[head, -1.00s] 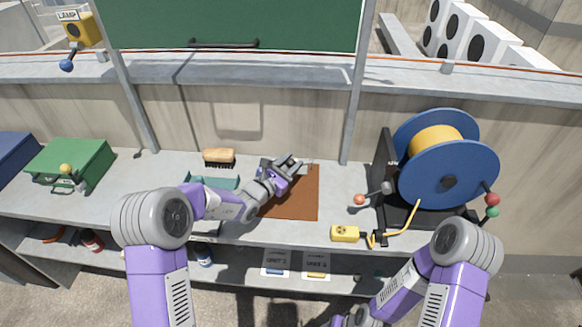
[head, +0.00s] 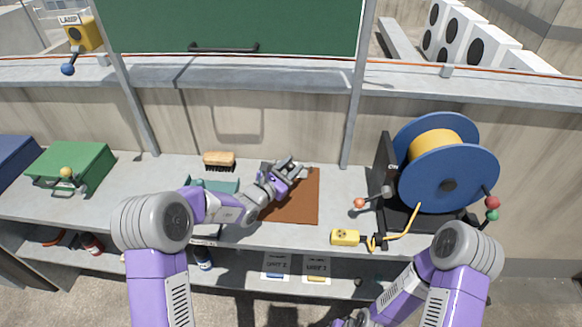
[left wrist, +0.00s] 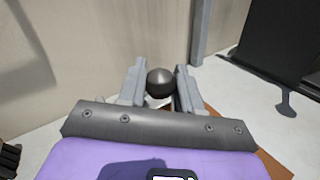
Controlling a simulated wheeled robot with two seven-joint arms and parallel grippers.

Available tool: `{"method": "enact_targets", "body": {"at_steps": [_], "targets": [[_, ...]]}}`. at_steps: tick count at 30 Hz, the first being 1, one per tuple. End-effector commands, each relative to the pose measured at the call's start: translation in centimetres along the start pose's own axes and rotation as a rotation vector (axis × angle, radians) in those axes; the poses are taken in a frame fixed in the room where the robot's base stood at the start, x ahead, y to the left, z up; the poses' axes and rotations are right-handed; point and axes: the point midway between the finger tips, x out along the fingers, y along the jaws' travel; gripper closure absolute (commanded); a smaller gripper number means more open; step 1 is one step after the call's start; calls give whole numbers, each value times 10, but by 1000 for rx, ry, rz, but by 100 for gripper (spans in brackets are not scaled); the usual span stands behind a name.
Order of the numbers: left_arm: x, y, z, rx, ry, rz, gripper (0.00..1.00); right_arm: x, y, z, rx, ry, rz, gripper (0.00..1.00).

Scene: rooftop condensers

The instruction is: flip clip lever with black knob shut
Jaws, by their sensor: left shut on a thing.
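The black knob (left wrist: 160,83) of the clip lever sits between the two fingers of my left gripper (left wrist: 160,88) in the left wrist view. The fingers are shut on the knob from both sides. In the head view my left gripper (head: 297,167) is over the back of the brown mat (head: 300,205) on the bench. The lever's arm and the clip itself are mostly hidden behind the gripper. My right arm is at the lower right of the head view, and its gripper is mostly cut off by the bottom edge, so its jaws do not show.
A brush (head: 219,160) and a teal tray (head: 222,186) are left of the mat. A blue cable reel (head: 450,172) with a yellow plug box (head: 345,237) stands right. A green box (head: 78,164) is far left. The wall rises close behind the bench.

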Motion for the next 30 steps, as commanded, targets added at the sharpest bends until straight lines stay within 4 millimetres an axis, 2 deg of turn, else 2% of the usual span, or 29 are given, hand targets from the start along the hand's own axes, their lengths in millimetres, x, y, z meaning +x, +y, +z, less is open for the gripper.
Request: {"method": "enact_targets", "body": {"at_steps": [1, 2, 6, 14, 17, 30], "targets": [[-2, -7, -12, -7, 29, -15, 100, 0, 0, 0, 0, 0, 0, 41], [-2, -7, -12, -7, 29, -15, 63, 0, 0, 0, 0, 0, 0, 41], [-2, -7, -11, -8, 27, -13, 43, 0, 0, 0, 0, 0, 0, 41], [-2, -4, -7, -6, 18, -9, 43, 0, 0, 0, 0, 0, 0, 41], [-8, -3, -6, -6, 18, -7, 43, -1, 0, 0, 0, 0, 0, 41], [-71, -4, -7, -6, 22, -9, 43, -13, -5, 0, 0, 0, 0, 41]]}}
